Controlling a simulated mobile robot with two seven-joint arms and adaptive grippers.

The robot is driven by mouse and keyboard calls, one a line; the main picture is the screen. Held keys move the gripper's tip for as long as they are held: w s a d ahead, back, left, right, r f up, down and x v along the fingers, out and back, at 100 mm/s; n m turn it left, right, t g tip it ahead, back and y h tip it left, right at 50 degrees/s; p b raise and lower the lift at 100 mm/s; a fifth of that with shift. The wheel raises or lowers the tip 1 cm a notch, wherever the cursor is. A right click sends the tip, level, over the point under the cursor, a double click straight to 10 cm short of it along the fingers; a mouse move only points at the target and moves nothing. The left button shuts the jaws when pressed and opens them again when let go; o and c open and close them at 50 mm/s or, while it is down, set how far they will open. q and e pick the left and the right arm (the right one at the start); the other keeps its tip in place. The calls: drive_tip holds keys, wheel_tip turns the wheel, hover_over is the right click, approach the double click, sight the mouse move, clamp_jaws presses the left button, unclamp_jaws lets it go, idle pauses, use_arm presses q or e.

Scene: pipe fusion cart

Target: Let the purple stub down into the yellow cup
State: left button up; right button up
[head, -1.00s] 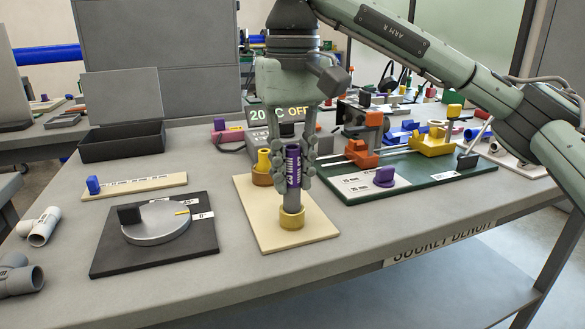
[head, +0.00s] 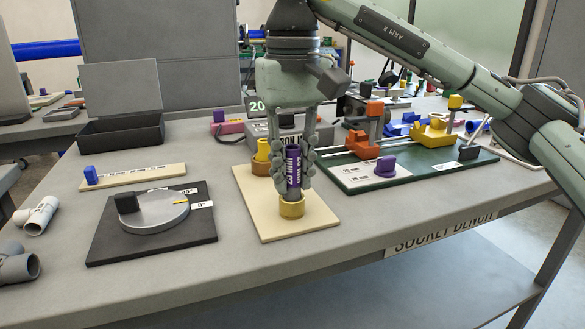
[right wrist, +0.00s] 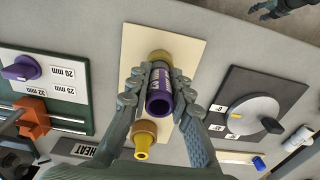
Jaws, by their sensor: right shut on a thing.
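The purple stub (head: 293,168) is a purple tube with a white printed label and a short grey lower end. It stands about upright, and its open top shows in the right wrist view (right wrist: 158,104). My right gripper (head: 294,172) is shut around it. The yellow cup (head: 292,208) stands on the cream board (head: 262,222) directly below. The stub's lower end meets the cup's mouth and seems to be inside it; the depth is hidden. In the right wrist view the cup (right wrist: 159,56) is partly covered. What looks like my left gripper (right wrist: 266,9) is at that view's top edge.
A brown cup with a yellow piece (head: 262,153) stands close behind the stub. A black plate with a grey dial (head: 155,212) lies to the left. A green board with clamps (head: 400,172) lies to the right. The bench front is clear.

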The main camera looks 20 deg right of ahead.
drive_tip(key=shift+f, duration=0.3)
drive_tip(key=o, duration=0.9)
wheel_tip(320, 180, up, 12)
drive_tip(key=shift+f, duration=0.1)
